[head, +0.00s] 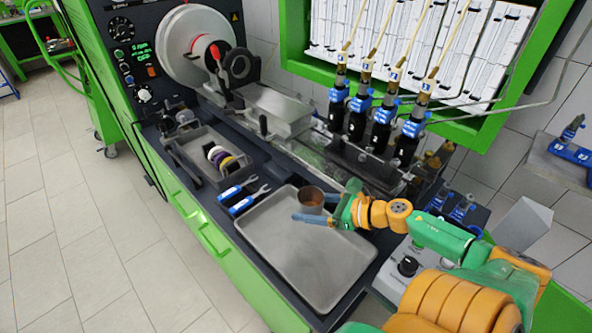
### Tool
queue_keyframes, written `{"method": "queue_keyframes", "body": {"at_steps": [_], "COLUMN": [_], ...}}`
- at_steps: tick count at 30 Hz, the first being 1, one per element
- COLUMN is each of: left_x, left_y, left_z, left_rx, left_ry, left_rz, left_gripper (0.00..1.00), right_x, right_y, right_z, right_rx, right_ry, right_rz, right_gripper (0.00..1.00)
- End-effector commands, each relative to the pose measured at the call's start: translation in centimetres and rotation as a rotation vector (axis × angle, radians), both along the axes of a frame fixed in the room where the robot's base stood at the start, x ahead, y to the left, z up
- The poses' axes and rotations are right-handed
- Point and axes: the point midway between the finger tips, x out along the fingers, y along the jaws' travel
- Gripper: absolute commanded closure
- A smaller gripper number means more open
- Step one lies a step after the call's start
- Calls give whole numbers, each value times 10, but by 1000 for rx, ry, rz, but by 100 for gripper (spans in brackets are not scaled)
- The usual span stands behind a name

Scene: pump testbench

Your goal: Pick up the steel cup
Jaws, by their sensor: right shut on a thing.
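The steel cup (311,197) is a small round brownish-grey metal cup in the head view. It is at the back corner of a grey metal tray (300,270). My right gripper (312,216) reaches in from the right, and its blue fingers are shut on the cup. The near finger crosses in front of the cup and hides its lower part. I cannot tell whether the cup touches the tray. My left gripper is not in view.
Two blue-handled wrenches (243,198) lie left of the tray. A bin (205,158) with several coloured rings stands farther left. Several injectors (383,120) stand in a row behind. A grey control box (408,265) sits right of the tray. The tray's front is clear.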

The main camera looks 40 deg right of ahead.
Motion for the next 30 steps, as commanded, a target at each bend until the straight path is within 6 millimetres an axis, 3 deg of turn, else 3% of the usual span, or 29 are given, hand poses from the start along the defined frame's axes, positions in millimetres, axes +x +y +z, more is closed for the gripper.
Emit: {"method": "queue_keyframes", "body": {"at_steps": [3,12,30], "left_x": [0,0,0], "left_y": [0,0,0], "left_z": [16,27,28], "left_rx": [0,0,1], "left_ry": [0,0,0], "left_rz": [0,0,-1], "left_gripper": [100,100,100], "right_x": [-13,-31,-35], "right_y": [-5,-11,-12], "right_z": [10,15,16], "right_rx": [1,0,-1], "right_ry": [1,0,0], "right_rz": [-3,-1,0], "right_gripper": [86,86,86]}}
